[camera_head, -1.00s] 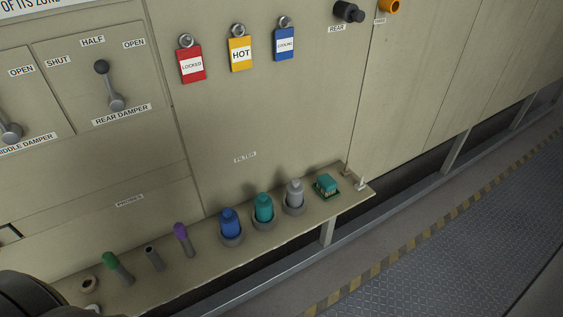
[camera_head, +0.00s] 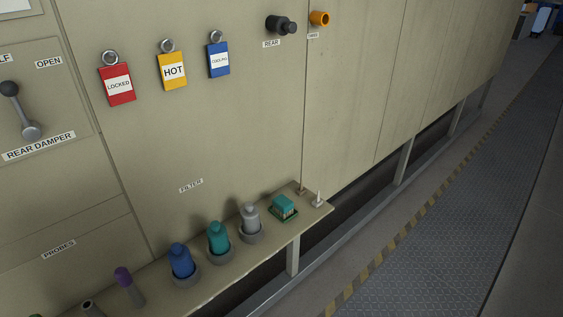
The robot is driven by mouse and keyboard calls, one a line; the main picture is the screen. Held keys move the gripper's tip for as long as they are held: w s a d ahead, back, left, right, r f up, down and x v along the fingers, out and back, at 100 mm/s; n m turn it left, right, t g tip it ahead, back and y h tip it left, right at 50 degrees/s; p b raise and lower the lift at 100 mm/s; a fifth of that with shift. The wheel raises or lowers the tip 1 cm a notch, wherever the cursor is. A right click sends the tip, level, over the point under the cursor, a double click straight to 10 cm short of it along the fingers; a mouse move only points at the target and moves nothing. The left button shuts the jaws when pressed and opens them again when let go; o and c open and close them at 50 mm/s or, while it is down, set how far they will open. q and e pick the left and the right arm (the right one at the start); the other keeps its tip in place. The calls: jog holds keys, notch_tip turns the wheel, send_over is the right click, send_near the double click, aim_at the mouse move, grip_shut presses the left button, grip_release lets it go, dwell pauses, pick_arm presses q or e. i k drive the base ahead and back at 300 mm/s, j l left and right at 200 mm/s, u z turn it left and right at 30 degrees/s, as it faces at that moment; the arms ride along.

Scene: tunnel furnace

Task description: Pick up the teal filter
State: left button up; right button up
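The teal filter (camera_head: 219,240) is a bottle-shaped piece standing upright in a grey round cup on the narrow shelf (camera_head: 239,283). It stands between a blue filter (camera_head: 181,260) and a light grey filter (camera_head: 250,218), each in a similar cup. A label reading FILTER (camera_head: 191,185) is on the wall above them. Neither of my grippers is in view.
A small teal block (camera_head: 284,205) on a green base and two small upright pegs are at the shelf's right end. A purple-topped probe (camera_head: 126,283) is to the left. Red, yellow and blue tags hang above. Striped walkway floor (camera_head: 430,240) is open at right.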

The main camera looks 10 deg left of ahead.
aim_at(216, 232)
jog(key=u, duration=0.95)
